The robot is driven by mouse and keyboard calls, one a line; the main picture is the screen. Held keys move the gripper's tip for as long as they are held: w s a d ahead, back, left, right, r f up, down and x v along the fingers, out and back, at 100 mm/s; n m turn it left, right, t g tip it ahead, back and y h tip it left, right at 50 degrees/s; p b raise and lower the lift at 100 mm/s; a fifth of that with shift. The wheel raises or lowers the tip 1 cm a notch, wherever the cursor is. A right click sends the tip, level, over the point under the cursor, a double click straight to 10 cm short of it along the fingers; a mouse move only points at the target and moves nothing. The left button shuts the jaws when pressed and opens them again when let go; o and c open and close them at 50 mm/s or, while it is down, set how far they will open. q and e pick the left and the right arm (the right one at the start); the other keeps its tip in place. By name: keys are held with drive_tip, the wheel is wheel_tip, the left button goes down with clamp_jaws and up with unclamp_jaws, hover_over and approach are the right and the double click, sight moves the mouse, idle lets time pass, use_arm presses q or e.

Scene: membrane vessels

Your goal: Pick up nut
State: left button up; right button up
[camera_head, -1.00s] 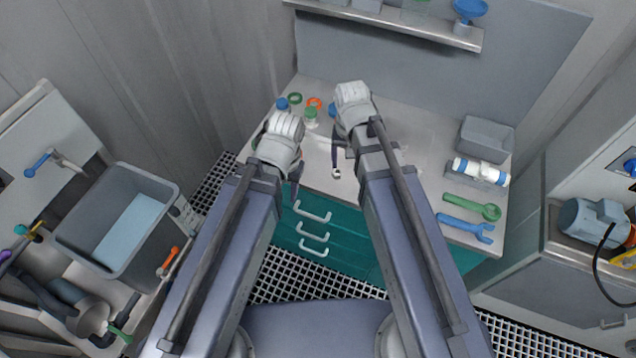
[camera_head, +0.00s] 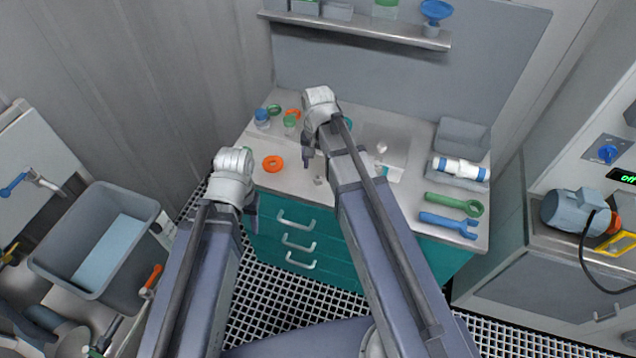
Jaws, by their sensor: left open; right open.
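A small grey piece (camera_head: 319,181), possibly the nut, lies near the front edge of the workbench (camera_head: 400,215); it is too small to be sure. Another small whitish piece (camera_head: 381,147) lies farther back, right of my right forearm. My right gripper (camera_head: 307,162) is open above the bench, just behind and left of the grey piece, apart from it. My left gripper (camera_head: 251,218) is open and empty at the left front of the bench, by the drawers. Its fingers are partly hidden by its wrist.
Orange rings (camera_head: 273,163) and a green ring (camera_head: 273,109) lie on the bench's left, with a blue-capped jar (camera_head: 262,119) and a green-capped jar (camera_head: 290,122).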

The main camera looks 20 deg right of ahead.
sight(319, 175)
drive_tip(key=shift+d+f+b, duration=0.1)
drive_tip(key=shift+f+b, duration=2.5)
drive_tip(key=shift+r, duration=0.1)
clamp_jaws()
